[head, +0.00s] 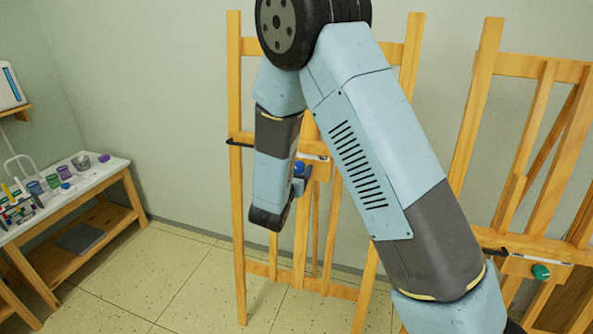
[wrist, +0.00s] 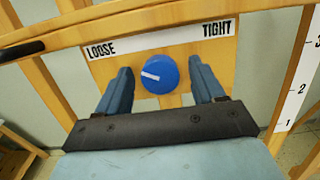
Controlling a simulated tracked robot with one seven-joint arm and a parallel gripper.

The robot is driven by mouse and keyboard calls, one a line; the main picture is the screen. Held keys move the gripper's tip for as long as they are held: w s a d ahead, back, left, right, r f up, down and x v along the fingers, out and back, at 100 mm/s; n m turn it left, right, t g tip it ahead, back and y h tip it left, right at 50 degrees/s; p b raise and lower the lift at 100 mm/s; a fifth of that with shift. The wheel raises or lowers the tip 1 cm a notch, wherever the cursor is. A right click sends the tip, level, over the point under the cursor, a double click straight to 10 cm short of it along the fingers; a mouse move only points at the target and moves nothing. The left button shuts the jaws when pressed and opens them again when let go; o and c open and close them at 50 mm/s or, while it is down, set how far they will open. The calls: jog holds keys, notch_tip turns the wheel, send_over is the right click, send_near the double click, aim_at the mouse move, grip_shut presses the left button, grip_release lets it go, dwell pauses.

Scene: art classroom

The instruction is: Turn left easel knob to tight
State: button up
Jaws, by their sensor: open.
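The left easel (head: 237,200) stands against the wall behind my arm in the head view. Its blue round knob (head: 299,167) is partly hidden by my gripper there. In the wrist view the knob (wrist: 160,75) sits on a wooden block under a label strip (wrist: 159,39) reading LOOSE at left and TIGHT at right. The knob's white mark lies left of its middle, pointing left and slightly up toward the LOOSE side. My gripper (wrist: 160,88) is open, with one finger on each side of the knob and a gap on both sides.
A second easel (head: 483,100) with a green knob (head: 541,271) stands at right. A table (head: 103,176) with cups and art tools stands at left. A black bar (wrist: 20,51) sticks out left of the label. Floor between table and left easel is clear.

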jog(key=shift+w, duration=0.15)
jog(key=c, duration=1)
